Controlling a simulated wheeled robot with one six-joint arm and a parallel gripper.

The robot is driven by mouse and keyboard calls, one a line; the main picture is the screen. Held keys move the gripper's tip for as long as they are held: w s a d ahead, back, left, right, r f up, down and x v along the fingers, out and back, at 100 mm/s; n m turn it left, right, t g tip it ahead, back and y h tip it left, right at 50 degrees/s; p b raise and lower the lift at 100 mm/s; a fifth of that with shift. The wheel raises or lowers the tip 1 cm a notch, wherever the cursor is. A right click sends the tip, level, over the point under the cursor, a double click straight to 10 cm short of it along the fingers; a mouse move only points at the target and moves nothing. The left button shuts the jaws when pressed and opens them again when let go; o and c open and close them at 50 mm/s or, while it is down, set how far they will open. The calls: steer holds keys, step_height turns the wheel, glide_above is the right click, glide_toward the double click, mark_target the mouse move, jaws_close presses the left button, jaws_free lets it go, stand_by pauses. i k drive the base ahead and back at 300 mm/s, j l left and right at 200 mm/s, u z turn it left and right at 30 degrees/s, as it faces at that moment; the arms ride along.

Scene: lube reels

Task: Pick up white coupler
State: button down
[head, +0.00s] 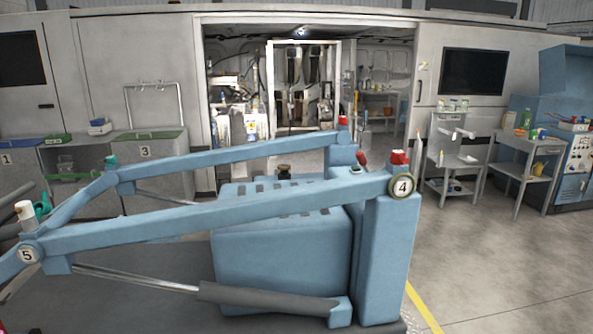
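A white coupler (25,209), a short upright cylinder, sits on top of the blue arm joint marked 5 at the far left of the head view. A teal-green fitting (42,205) stands right beside it. The coupler's lower end is close to the joint, and I cannot tell how it is seated. My gripper is not in view, so its state and its distance from the coupler do not show.
The blue loader frame (220,216) fills the foreground. Red caps stand on its joint 4 (399,157) and rear post (343,121); a teal cap (110,161) is on the rear arm. Carts (530,150) stand at right. Floor at lower right is clear.

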mark_target(28, 220)
steer(key=i+l, duration=0.15)
steer(key=l, duration=0.15)
steer(key=i+j, duration=0.1)
steer(key=u, duration=1.95)
steer(key=l, duration=0.1)
